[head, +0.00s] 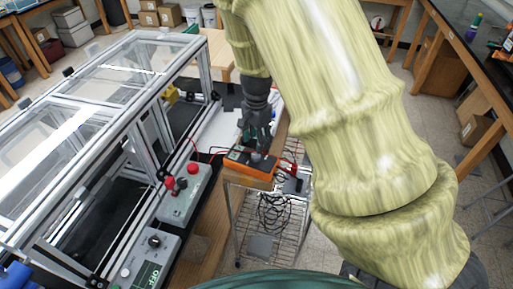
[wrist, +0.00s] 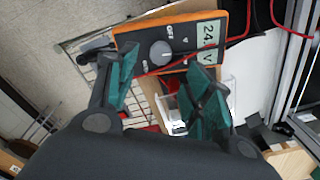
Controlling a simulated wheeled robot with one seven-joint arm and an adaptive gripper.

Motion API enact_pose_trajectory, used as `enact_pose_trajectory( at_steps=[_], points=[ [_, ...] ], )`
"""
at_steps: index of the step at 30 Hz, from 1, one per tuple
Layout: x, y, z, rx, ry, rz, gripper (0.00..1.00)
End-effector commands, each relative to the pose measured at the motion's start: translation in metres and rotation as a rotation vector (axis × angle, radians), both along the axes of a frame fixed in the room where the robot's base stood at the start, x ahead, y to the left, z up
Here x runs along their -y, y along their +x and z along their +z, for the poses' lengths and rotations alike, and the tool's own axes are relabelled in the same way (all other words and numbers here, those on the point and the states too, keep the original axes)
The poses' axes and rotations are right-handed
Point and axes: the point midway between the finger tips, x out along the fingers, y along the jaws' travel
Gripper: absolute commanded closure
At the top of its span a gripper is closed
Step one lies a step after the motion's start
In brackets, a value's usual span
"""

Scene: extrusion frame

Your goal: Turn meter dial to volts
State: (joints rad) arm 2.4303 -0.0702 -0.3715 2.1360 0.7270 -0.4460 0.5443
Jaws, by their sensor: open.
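The orange and dark grey meter (head: 240,166) lies on a wooden surface at the centre of the head view. In the wrist view the meter (wrist: 234,22) fills the top middle, with a round grey dial (wrist: 161,52) and a lit display (wrist: 208,43) that appears to read 24 V, turned sideways. The dial's exact setting is too small to tell. My gripper (wrist: 165,75) is open and empty, its two green-padded fingers to either side of the dial in the picture. In the head view my gripper (head: 257,138) is just above the meter and partly hides it.
Red leads (wrist: 190,60) cross the meter's face. A grey control box with red knobs (head: 184,196) and another box (head: 150,258) stand left of the meter. A metal-framed clear enclosure (head: 100,120) fills the left side. A wire rack (head: 265,225) with black cables stands below.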

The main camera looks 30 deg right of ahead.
Motion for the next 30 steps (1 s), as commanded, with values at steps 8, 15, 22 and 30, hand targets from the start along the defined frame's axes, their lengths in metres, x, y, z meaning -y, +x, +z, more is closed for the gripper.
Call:
enact_pose_trajectory(
  at_steps=[8,15,22,30],
  points=[
    [0.0,0.001,0.042,0.002,-0.002,0.002,0.49],
    [0.0,0.0,0.054,0.0,0.0,0.001,0.49],
    [0.0,0.0,0.054,0.0,0.0,0.001,0.49],
    [0.0,0.0,0.054,0.0,0.0,0.001,0.49]
  ],
)
